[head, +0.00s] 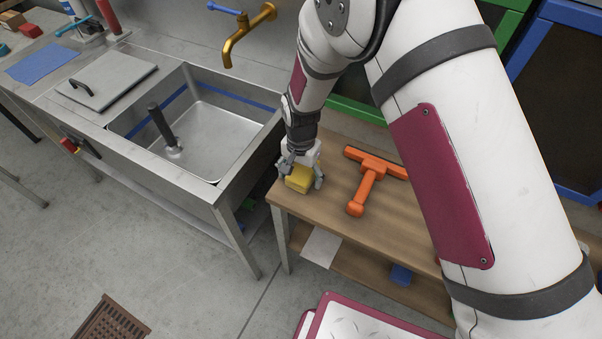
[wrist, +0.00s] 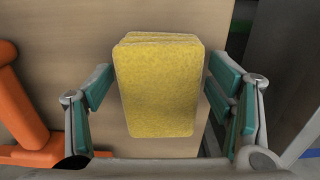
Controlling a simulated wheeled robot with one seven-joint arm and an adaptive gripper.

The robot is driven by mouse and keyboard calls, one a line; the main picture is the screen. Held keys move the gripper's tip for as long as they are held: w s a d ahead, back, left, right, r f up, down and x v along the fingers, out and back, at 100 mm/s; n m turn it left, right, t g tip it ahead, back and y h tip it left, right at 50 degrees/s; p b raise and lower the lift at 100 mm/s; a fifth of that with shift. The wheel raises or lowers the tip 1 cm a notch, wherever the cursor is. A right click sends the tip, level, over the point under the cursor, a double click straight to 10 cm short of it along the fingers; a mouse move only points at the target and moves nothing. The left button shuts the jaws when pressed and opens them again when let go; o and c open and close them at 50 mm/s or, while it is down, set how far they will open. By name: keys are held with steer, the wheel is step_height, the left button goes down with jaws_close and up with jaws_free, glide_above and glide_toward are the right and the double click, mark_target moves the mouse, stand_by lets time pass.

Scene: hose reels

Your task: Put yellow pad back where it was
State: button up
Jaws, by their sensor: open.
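The yellow pad (head: 299,179) is at the left end of the wooden bench, next to the sink unit. It is a thick yellow block and also shows in the wrist view (wrist: 158,88). My gripper (head: 302,178) is over the pad, pointing down. In the wrist view my gripper (wrist: 160,100) is open, with one finger on each side of the pad and a small gap visible on both sides. I cannot tell whether the pad's underside rests on the bench top.
An orange squeegee (head: 367,180) lies on the wooden bench (head: 328,215), right of my gripper. The steel sink (head: 215,135) is to the left, with a brass tap (head: 240,40) above it. A blue cloth (head: 42,63) lies on the far-left counter. The bench's left edge is close to the pad.

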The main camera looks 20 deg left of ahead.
mark_target(302, 172)
step_height(302, 172, up, 12)
steer(key=b, duration=0.1)
steer(key=shift+r, duration=0.15)
stand_by(0.4)
steer(key=shift+r, duration=0.1)
steer(key=w+d+r+t+y, duration=0.1)
steer(key=d+r+t, duration=0.1)
steer(key=d+r, duration=1.7)
steer(key=s+d+r+t, duration=0.1)
steer(key=s+d+r, duration=0.1)
steer(key=s+d, duration=0.3)
steer(key=s+d+r+t, duration=0.1)
steer(key=s+d+r, duration=0.2)
steer(key=s+d, duration=0.2)
steer(key=s+d+r+t+h, duration=0.1)
steer(key=s+d+r, duration=0.1)
steer(key=s+d, duration=0.4)
steer(key=d, duration=0.3)
steer(key=shift+r+n, duration=0.25)
steer(key=shift+n, duration=0.15)
